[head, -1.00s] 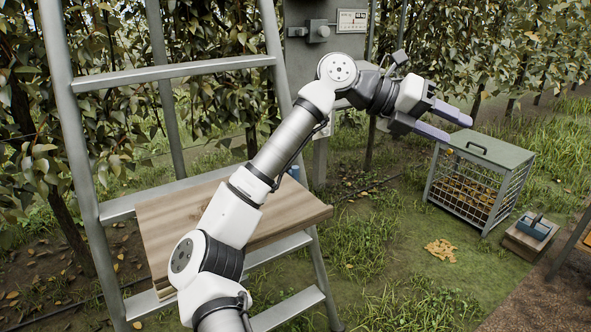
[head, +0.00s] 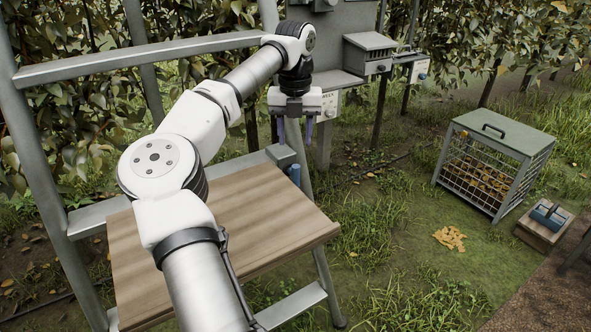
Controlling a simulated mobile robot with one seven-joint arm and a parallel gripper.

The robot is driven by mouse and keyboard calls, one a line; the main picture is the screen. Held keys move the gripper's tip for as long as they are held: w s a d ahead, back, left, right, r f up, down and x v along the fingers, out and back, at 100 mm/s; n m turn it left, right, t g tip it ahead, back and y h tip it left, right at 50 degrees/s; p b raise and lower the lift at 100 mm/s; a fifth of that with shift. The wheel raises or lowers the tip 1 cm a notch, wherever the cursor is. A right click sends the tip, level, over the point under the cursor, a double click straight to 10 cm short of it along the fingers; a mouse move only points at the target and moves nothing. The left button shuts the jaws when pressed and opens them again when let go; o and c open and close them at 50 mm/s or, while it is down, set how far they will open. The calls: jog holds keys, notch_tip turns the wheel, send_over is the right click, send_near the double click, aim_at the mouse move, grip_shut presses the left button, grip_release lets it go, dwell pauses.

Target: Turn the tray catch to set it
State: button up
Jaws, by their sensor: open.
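A wooden tray board (head: 235,235) sits across the ladder (head: 72,222). At its far right corner is a grey block (head: 281,155) with a small blue cylinder (head: 294,174) beside it; this looks like the tray catch, but its setting cannot be read. My gripper (head: 295,142) points down just above the block and blue cylinder. Its two purple fingers are apart with nothing visible between them. From this angle I cannot tell whether the fingertips touch the block.
A grey panel post (head: 343,40) with a small hooded box (head: 370,50) stands behind my gripper. A mesh crate (head: 497,143) with a lid stands on the grass at right. A blue-handled item (head: 548,215) sits on a small wooden block. Yellow pieces (head: 449,238) lie on open grass.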

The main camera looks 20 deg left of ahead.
aim_at(295, 174)
notch_tip(295, 174, down, 11)
jog(key=shift+f+p, duration=0.1)
jog(key=shift+p, duration=0.35)
jog(key=c, duration=0.9)
jog(key=shift+a+f+t+h+b, duration=0.1)
jog(key=shift+f+t+h+b, duration=0.25)
jog(key=shift+b, duration=0.5)
jog(key=shift+r+t+h+b, duration=0.2)
jog(key=shift+t+h+b, duration=0.25)
jog(key=shift+t+b, duration=0.25)
jog(key=shift+r, duration=0.25)
jog(key=o, duration=0.9)
